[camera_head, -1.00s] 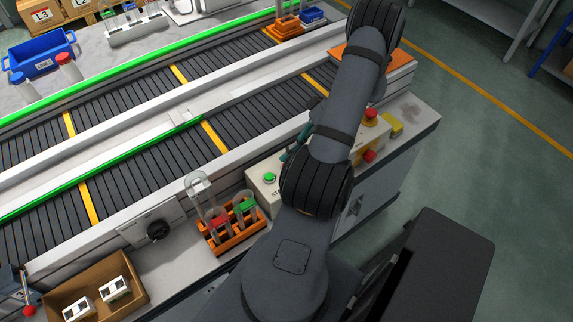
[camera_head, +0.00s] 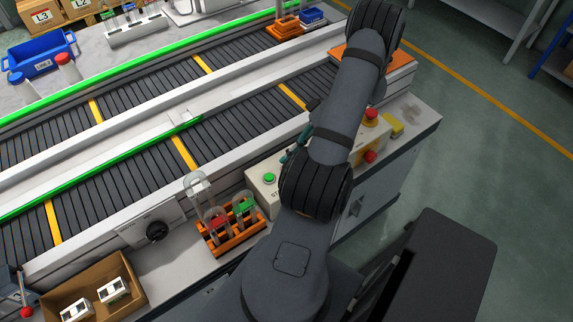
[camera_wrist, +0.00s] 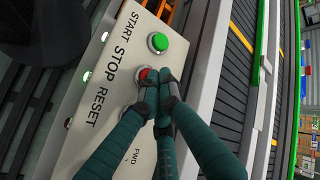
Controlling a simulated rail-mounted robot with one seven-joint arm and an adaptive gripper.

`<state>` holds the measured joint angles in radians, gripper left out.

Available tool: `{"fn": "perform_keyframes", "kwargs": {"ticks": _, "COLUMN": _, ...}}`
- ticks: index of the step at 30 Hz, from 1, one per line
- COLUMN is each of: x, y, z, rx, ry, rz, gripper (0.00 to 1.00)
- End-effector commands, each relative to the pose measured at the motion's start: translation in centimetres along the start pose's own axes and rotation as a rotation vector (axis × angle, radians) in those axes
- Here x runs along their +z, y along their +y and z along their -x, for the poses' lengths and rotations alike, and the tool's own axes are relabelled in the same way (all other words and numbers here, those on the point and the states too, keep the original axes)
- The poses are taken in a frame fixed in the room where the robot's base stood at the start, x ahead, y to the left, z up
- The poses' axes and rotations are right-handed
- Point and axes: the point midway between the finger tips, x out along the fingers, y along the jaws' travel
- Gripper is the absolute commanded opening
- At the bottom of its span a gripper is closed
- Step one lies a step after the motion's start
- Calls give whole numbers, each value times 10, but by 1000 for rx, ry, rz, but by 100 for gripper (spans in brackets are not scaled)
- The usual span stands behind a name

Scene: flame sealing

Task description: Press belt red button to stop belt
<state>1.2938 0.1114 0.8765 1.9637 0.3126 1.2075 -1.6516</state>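The belt control box (camera_wrist: 112,95) is a pale panel marked START, STOP and RESET in the wrist view. Its red STOP button (camera_wrist: 143,72) is partly covered by my gripper's fingertips. Its green START button (camera_wrist: 158,43) is uncovered. In the head view the box's green button (camera_head: 269,178) shows, while my arm hides the red one and most of my gripper. The belt (camera_head: 130,181) has yellow stripes.
An orange rack (camera_head: 234,240) with tubes stands left of the box. An open cardboard box (camera_head: 134,283) is at lower left. Red buttons (camera_head: 370,156) on another unit are right of my arm. A blue bin (camera_head: 40,52) stands beyond the belts.

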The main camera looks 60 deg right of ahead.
Motion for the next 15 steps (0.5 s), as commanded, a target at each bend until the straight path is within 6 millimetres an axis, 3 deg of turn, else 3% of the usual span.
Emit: {"fn": "perform_keyframes", "kwargs": {"ticks": 15, "x": 0, "y": -11, "z": 10, "rx": 1, "ry": 0, "rz": 1, "gripper": 0}}
